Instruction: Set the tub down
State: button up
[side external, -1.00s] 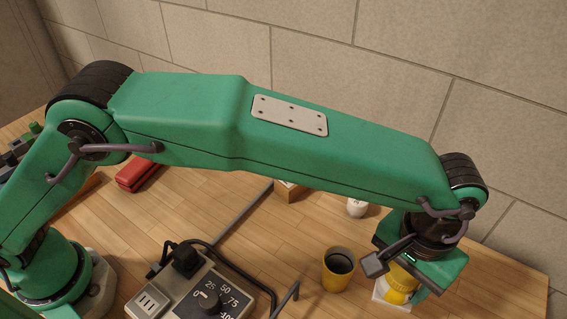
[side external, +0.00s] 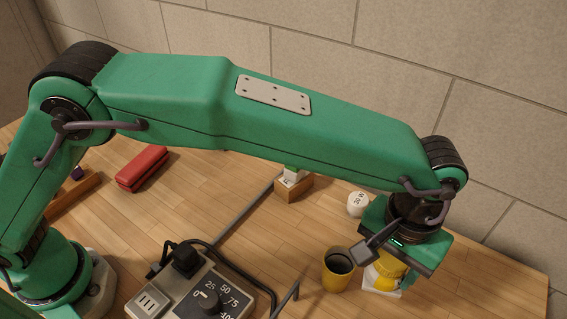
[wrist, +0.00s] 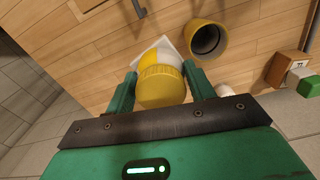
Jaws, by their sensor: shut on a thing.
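The tub has a ribbed yellow lid (wrist: 161,86) and a yellow and white body; its yellow part also shows in the side view (side external: 389,268). My gripper (wrist: 161,80) is shut on the tub, with one green finger on each side of the lid. In the side view, my gripper (side external: 392,262) is at the right of the table and hides much of the tub. A white square pad (side external: 384,292) shows under or just behind the tub. I cannot tell whether the tub touches it.
A yellow cup (side external: 338,270) with a dark inside stands close beside the tub. A white cylinder (side external: 357,204) and a wooden block (side external: 294,190) stand farther back. A dial box (side external: 207,297) with cables is at the front, a red case (side external: 142,168) at the left. Table at far right is clear.

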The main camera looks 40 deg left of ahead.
jog(key=s+a+n, duration=0.2)
jog(key=a+n, duration=0.5)
jog(key=a, duration=0.8)
jog(key=s+a+n, duration=0.2)
jog(key=a+n, duration=0.6)
jog(key=a, duration=0.6)
jog(key=shift+m, duration=0.3)
jog(key=w+a+f, duration=0.2)
jog(key=w, duration=0.1)
jog(key=w+a+f, duration=0.2)
jog(key=w+a, duration=0.1)
jog(key=w+a+f, duration=0.2)
jog(key=a+f, duration=0.1)
jog(key=shift+w+a+f, duration=0.1)
jog(key=shift+w+a, duration=0.05)
jog(key=shift+w, duration=0.25)
jog(key=shift+f, duration=2)
jog(key=shift+f, duration=0.15)
jog(key=o, duration=1)
